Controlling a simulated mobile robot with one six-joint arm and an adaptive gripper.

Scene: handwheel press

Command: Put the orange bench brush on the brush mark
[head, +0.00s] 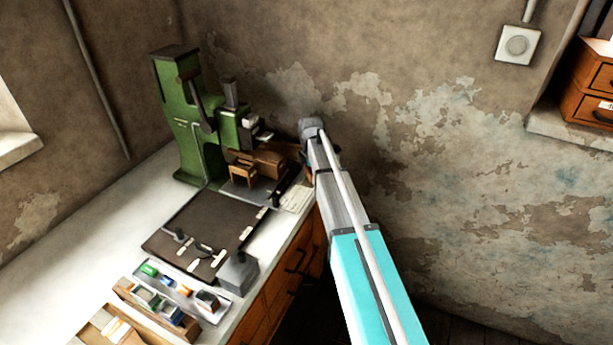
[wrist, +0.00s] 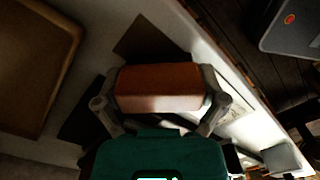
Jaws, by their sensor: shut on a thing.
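My gripper (wrist: 160,92) is shut on an orange-brown block, which I take to be the bench brush (wrist: 158,80). One finger is on each side of it in the wrist view. Its bristles cannot be made out. In the head view my arm reaches to the far right end of the bench. A brown block (head: 268,160) beside the arm's end looks like the same brush, but the fingers there are dark and partly hidden. I cannot clearly make out the brush mark, nor tell whether the brush touches anything below.
A green handwheel press (head: 178,120) stands at the back of the bench. A small wooden stand (head: 243,172) is near it. A dark mat (head: 190,225) with small tools, a grey box (head: 239,272) and a parts tray (head: 180,290) lie nearer. The bench's left side (head: 60,270) is clear.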

